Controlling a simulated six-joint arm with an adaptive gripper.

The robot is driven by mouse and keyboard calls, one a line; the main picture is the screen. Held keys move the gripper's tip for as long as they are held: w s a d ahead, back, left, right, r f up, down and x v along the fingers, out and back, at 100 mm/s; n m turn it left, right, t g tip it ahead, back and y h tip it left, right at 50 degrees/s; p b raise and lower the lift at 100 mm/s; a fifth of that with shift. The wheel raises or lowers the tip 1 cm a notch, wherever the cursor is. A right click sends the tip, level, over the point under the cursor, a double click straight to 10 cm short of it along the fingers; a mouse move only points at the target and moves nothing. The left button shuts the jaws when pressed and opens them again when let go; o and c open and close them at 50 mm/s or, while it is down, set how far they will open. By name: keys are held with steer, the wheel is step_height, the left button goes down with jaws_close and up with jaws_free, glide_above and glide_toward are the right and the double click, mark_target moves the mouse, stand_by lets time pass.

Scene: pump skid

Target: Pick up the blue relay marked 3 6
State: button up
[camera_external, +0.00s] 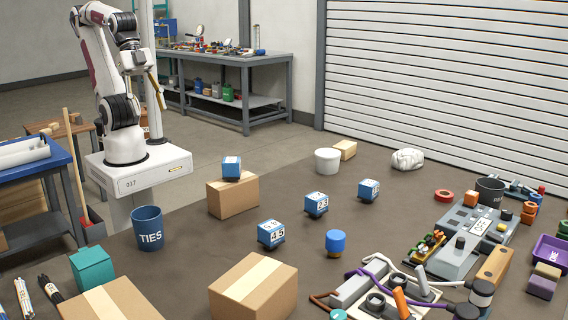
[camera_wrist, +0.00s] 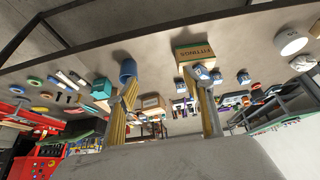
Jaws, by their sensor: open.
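Several blue relay cubes with white marked faces are in the external view. One relay (camera_external: 271,234) appears to read 4 5. Another relay (camera_external: 316,204) stands behind it, and a third relay (camera_external: 368,190) is farther right; their marks are too small to read surely. A fourth relay (camera_external: 232,168) sits on a cardboard box (camera_external: 233,197), its mark unreadable. I cannot tell which is marked 3 6. My gripper (camera_wrist: 160,80) has its two yellow fingers spread and empty in the wrist view. In the external view it hangs at the upper left, well away from the relays.
A blue TIES cup (camera_external: 148,228), a teal box (camera_external: 93,269), a large carton (camera_external: 254,288) and a blue cylinder (camera_external: 336,243) stand around the relays. A white tub (camera_external: 327,161) is behind. Pump parts and cables crowd the right. Bare table lies between the relays.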

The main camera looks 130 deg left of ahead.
steer(key=shift+o, duration=0.4)
steer(key=w+a+r+n+t+y, duration=0.1)
steer(key=w+a+r+y, duration=0.1)
steer(key=w+a, duration=0.65)
steer(key=w+a+r+n+t+y, duration=0.15)
steer(key=w+a, duration=0.35)
steer(key=w, duration=0.7)
steer(key=m+t, duration=0.1)
steer(key=t, duration=0.3)
glide_above(361, 182)
steer(key=s+d, duration=0.3)
steer(key=s, duration=0.1)
step_height(361, 182, down, 17)
steer(key=a+f, duration=0.1)
steer(key=f, duration=0.1)
steer(key=a+f+t+h, duration=0.1)
steer(key=f, duration=0.2)
steer(key=s+a+f+h, duration=0.1)
steer(key=f, duration=0.2)
steer(key=shift+a+f+m, duration=0.2)
steer(key=shift+a+m, duration=0.05)
steer(key=shift+a, duration=0.05)
steer(key=shift+f, duration=0.35)
steer(key=shift+t, duration=0.25)
